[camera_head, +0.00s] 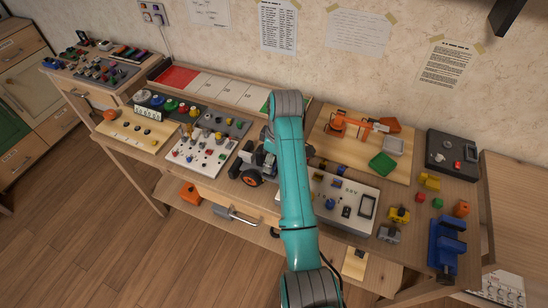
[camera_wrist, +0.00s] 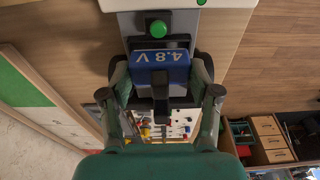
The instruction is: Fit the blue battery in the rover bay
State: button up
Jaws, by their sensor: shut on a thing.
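The blue battery (camera_wrist: 160,58), marked 4.8 V, is between the two fingers of my gripper (camera_wrist: 162,78) in the wrist view. My gripper is shut on it. A grey body with a round green button (camera_wrist: 157,28) lies just beyond the battery. The rover (camera_head: 252,170), with a dark wheel and orange hub, stands on the workbench left of my teal arm in the head view. The arm hides part of the rover, and the battery cannot be made out there. I cannot tell how deep the battery sits in the bay.
A white panel with knobs (camera_head: 203,150) stands left of the rover. A grey control panel (camera_head: 350,200) is right of my arm. A wooden board with an orange toy arm (camera_head: 345,122) lies behind it. A blue vise (camera_head: 446,245) stands at the right front.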

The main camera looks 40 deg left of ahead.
jog(key=shift+f, duration=0.75)
dwell(0.9)
jog(key=o, duration=1.5)
jog(key=shift+c, duration=0.2)
jog(key=shift+r, duration=3.55)
